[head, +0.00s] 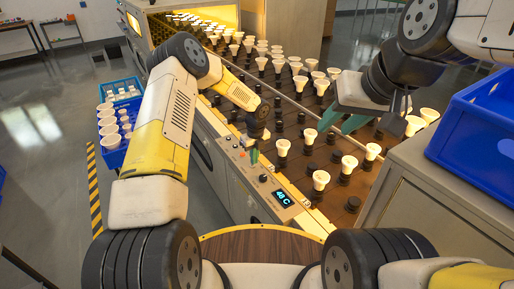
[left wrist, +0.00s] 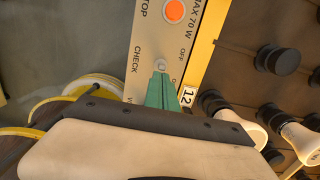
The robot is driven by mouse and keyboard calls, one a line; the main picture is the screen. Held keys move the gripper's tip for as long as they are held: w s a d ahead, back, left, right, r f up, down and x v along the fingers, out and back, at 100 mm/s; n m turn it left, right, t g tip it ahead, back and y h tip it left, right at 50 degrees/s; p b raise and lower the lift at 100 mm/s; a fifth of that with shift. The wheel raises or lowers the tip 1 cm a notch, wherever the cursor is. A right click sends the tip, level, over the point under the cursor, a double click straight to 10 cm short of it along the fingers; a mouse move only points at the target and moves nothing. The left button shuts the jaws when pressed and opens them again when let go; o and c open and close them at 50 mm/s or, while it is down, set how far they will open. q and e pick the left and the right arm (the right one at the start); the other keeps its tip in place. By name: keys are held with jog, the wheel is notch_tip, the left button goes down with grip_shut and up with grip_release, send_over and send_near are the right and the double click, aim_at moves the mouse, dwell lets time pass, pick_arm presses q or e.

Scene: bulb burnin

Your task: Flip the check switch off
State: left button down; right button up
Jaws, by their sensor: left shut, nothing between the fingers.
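The check switch (left wrist: 160,65) is a small grey round-tipped switch on the control panel, between the printed words CHECK and OFF in the left wrist view. Which way its lever is tipped is too small to tell. My left gripper (left wrist: 162,88) is shut and empty, its green fingertips right at the near side of the switch; I cannot tell whether they touch it. In the head view my left gripper (head: 254,156) is over the panel (head: 246,176). My right gripper (head: 342,120) is open and empty above the bulb rack.
An orange button (left wrist: 174,11) sits beyond the switch, and a display (head: 283,197) reads 48 C. Many bulbs stand in sockets (head: 321,180) right of the panel.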

pick_arm(q)
jog(key=shift+w+a+g+h, duration=0.35)
jog(key=shift+g+h, duration=0.25)
jog(key=shift+g, duration=0.1)
jog(key=shift+d, duration=0.15)
jog(key=shift+r, duration=0.85)
